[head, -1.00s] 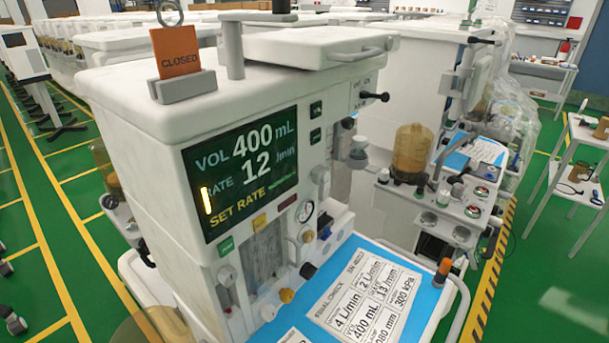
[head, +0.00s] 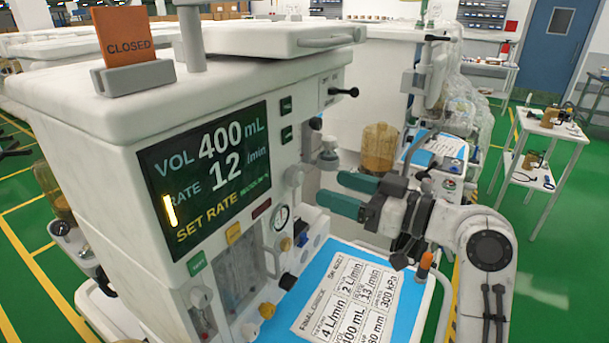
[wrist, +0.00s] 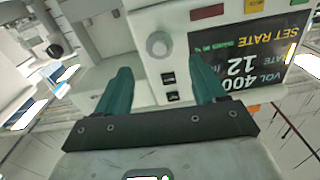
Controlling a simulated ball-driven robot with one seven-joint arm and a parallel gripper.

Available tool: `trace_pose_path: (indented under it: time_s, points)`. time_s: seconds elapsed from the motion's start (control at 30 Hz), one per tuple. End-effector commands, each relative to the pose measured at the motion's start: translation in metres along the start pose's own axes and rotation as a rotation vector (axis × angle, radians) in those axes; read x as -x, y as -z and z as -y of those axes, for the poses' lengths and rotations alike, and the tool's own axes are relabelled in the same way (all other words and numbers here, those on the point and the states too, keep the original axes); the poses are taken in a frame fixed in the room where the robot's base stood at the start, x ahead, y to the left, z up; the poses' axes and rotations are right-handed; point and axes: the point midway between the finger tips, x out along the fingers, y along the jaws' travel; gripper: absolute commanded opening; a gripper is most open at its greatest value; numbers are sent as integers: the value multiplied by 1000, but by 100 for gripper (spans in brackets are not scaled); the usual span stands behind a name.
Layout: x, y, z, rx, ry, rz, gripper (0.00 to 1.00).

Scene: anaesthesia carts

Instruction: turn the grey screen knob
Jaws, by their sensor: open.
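The grey screen knob (head: 294,176) is a round pale knob on the white cart's front panel, right of the dark screen (head: 208,172) and below two small black buttons. In the wrist view the knob (wrist: 158,45) shows upside down, beyond and between my two green fingers. My gripper (head: 328,189) is open and empty, with its fingers pointing left towards the panel. The fingertips look a little short of the knob in the head view. In the wrist view my gripper (wrist: 158,64) spans wider than the knob. The screen reads SET RATE, 400 mL and 12 /min.
A blue worktop with a check sheet (head: 348,305) lies below my gripper. An orange-topped post (head: 425,265) stands at the worktop's right corner. An orange CLOSED sign (head: 124,35) stands on top.

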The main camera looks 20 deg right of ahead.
Motion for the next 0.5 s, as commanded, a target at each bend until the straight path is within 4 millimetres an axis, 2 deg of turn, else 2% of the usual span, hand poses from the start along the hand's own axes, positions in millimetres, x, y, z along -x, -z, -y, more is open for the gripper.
trace_pose_path:
  time_s: [0.03, 0.2, 0.4, 0.5]
  points:
    - [-11, 2, 1, -2, 4, 2, 70]
    - [-42, 2, 1, -1, 4, 3, 70]
    - [-66, 1, 0, -2, 1, 2, 70]
    - [-72, 0, 0, 0, -1, 3, 70]
